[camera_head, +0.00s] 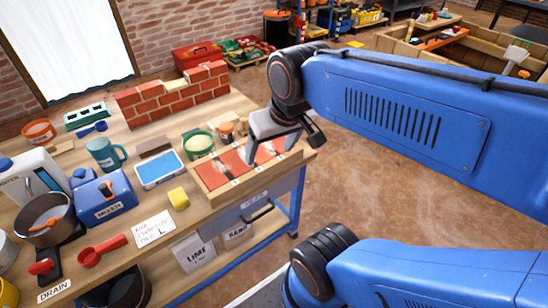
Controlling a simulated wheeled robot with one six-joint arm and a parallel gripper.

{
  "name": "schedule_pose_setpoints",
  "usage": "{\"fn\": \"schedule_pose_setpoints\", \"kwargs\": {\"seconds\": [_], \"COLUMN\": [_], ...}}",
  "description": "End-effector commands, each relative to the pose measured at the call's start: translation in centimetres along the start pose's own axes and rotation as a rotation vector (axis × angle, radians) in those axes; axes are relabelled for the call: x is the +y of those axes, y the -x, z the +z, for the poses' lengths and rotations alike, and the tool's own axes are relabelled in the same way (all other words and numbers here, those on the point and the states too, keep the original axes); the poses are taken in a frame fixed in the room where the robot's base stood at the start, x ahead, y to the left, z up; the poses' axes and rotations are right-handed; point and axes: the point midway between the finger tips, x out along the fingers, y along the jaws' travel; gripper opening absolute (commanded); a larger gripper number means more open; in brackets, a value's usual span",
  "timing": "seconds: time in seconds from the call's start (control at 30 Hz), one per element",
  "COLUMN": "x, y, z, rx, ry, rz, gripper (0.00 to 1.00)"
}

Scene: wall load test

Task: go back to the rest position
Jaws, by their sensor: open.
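My gripper (282,148) is over the right end of the workbench (240,112). Its jaws are apart, one finger to the left and one to the right. It hangs above or at a wooden tray (238,190) that holds red brick-like pieces (228,165). I cannot tell whether the fingers touch the tray or the pieces. Nothing is clearly seen between the fingers. My blue arm reaches in from the right and covers part of the view.
A small brick wall (170,98) stands at the bench's back. A green bowl (199,145), blue tray (160,170), yellow sponge (179,198), teal mug (104,154), blue mixer (104,195) and pot (45,215) crowd the bench. Floor to the right is clear.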

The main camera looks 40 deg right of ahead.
Motion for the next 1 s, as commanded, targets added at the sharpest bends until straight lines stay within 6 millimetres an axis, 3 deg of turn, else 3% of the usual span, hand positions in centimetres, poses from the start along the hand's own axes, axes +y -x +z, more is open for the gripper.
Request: {"fn": "schedule_pose_setpoints", "kwargs": {"seconds": [0.1, 0.23, 1.0], "x": [-0.2, -0.3, -0.3], "y": [-0.1, -0.2, -0.2], "z": [1.7, 2.5, 2.5], "rx": [0.024, 0.034, 0.034], "ry": [0.08, 0.12, 0.124], "rz": [-0.008, -0.011, -0.011], "gripper": [0.74, 0.74, 0.74]}}
